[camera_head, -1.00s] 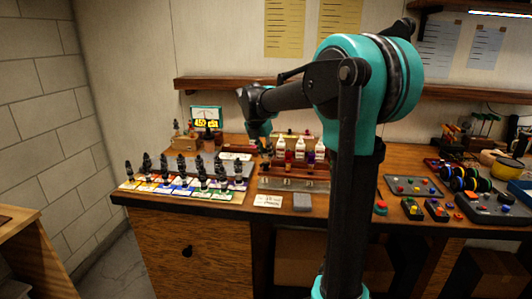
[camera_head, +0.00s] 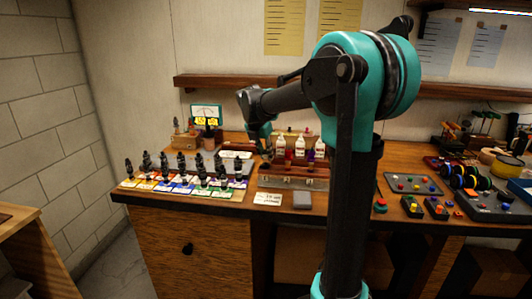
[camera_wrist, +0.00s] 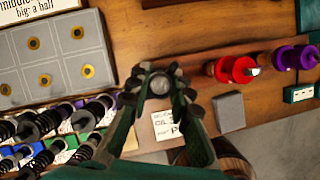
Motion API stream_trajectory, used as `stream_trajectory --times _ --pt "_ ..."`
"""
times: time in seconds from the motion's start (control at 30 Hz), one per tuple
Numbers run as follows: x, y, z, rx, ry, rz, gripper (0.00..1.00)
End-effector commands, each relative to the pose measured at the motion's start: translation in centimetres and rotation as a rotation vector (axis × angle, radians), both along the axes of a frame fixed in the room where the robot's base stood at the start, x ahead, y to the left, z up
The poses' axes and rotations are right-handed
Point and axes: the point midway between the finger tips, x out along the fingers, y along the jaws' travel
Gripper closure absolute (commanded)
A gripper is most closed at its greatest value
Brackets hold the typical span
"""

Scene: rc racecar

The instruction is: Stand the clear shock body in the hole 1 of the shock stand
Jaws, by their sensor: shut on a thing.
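My gripper (camera_wrist: 160,76) is shut on a small round greyish piece, the clear shock body (camera_wrist: 160,85), seen nearly end-on between the fingertips in the wrist view. Its lower end is hidden. The shock stand appears to be the long wooden rail (camera_wrist: 202,54) just beyond and right of my fingers. A red piece (camera_wrist: 240,69) and a purple piece (camera_wrist: 298,57) stand along it. I cannot make out hole 1. In the head view my gripper (camera_head: 263,150) is over the back middle of the bench, at the left of the rail, and the held piece is too small to tell.
A grey plate with gold rings (camera_wrist: 88,71) lies left of my gripper. Several black shocks (camera_head: 182,167) stand on coloured cards at the bench's left. A white card (camera_wrist: 165,126) and a grey block (camera_wrist: 229,112) lie in front. White bottles (camera_head: 300,146) stand behind the rail.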

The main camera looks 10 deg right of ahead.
Motion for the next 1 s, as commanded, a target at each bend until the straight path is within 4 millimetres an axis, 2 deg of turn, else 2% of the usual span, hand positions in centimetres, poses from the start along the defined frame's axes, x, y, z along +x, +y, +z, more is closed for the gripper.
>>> stream_trajectory --times 0.57,0.6,0.73,0.77,1.0 --pt "0.0 0.0 -0.84 0.0 0.0 0.0 1.0" --pt "0.0 0.0 -0.84 0.0 0.0 0.0 0.75" --pt "0.0 0.0 -0.84 0.0 0.0 0.0 0.59" --pt "0.0 0.0 -0.84 0.0 0.0 0.0 0.56" --pt "0.0 0.0 -0.82 0.0 0.0 0.0 0.56"
